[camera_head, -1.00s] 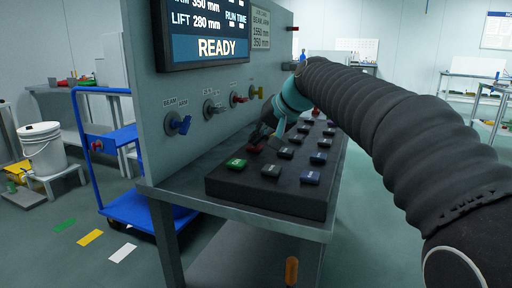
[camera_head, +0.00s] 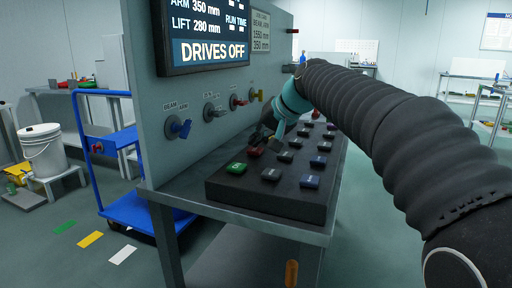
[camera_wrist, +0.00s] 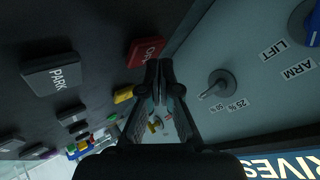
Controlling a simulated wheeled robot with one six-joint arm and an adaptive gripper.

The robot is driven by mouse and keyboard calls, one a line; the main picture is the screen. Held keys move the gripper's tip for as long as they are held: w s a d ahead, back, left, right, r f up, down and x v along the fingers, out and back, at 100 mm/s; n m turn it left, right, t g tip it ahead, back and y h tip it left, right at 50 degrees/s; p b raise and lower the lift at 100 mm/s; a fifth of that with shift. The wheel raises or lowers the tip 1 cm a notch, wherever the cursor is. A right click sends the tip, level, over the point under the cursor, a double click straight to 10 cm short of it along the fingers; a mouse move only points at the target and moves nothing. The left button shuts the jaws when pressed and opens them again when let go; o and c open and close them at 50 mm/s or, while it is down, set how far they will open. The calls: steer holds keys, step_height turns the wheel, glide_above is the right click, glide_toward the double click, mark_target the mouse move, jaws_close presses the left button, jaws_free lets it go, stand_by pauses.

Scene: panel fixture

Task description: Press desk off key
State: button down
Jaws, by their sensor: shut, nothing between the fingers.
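The desk is a dark sloped key block (camera_head: 215,188) on a grey bench. In the wrist view the red key (camera_wrist: 146,51) shows partly readable white letters, just beside the fingertips. My gripper (camera_head: 268,143) is shut and empty, close to the red key; it also shows in the wrist view (camera_wrist: 158,68). I cannot tell whether the tips touch the key. The screen (camera_head: 208,45) reads "DRIVES OFF".
The upright panel (camera_head: 150,110) with a blue knob (camera_head: 180,127) and other switches stands close to the left of the gripper. Several dark and blue keys surround the red one, among them the PARK key (camera_wrist: 57,75). A blue trolley (camera_head: 140,212) stands left of the bench.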

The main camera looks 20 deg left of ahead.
mark_target(257, 150)
steer(key=shift+r, duration=0.4)
steer(key=shift+r+p, duration=2.1)
steer(key=shift+r, duration=0.45)
